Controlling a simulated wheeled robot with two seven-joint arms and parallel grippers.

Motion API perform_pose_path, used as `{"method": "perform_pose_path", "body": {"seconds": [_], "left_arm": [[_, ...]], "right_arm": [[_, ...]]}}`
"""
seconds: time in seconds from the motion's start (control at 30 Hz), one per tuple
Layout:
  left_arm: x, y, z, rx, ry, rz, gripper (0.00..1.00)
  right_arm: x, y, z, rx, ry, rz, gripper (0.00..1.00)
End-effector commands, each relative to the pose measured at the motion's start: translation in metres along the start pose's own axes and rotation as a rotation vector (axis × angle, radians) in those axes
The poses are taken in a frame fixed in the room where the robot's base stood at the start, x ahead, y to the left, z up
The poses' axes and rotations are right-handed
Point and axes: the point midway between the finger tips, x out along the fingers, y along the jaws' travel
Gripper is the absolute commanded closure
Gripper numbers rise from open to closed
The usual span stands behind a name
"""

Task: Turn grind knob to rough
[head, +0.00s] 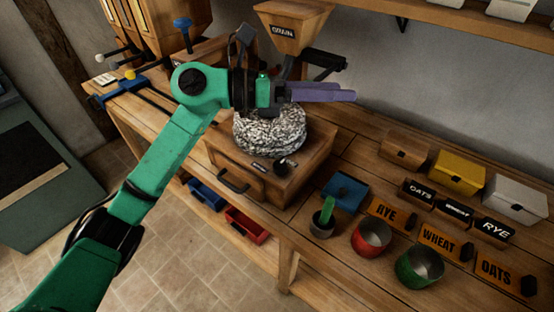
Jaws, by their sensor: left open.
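The grind knob (281,168) is a small black knob on the front top of the wooden mill base (312,170). A small dark label (260,166) sits to its left, too small to read. The speckled grey millstone (268,132) stands on the base behind the knob. My left gripper (350,96) has purple fingers pointing right, above the millstone and below the grain hopper (293,28). It is open and empty, and apart from the knob, which lies lower in the picture. My right gripper is out of view.
A drawer with a black handle (232,182) is in the base front. On the bench to the right are a red cup (371,236), a green cup (419,266), a blue box (345,192) and several labelled boxes. Blue and red trays sit below.

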Motion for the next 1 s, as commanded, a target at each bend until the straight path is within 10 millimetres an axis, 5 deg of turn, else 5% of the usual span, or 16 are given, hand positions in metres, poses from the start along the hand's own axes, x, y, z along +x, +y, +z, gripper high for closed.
{"method": "perform_pose_path", "body": {"seconds": [0.1, 0.2, 0.37, 0.53, 1.0], "left_arm": [[-0.034, 0.035, -0.047, 0.251, 0.537, 0.108, 0.26], [-0.089, 0.059, -0.062, 0.307, 0.877, 0.197, 0.26], [-0.133, 0.067, -0.066, 0.291, 1.091, 0.256, 0.26], [-0.123, 0.074, -0.085, 0.288, 1.096, 0.251, 0.26], [-0.073, 0.111, -0.176, 0.289, 1.09, 0.25, 0.26]], "right_arm": [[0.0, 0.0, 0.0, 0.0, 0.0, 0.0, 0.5], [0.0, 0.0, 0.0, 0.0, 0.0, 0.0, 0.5], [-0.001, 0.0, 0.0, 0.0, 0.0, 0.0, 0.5], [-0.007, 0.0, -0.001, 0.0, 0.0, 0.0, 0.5], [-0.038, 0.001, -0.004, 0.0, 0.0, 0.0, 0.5]]}}
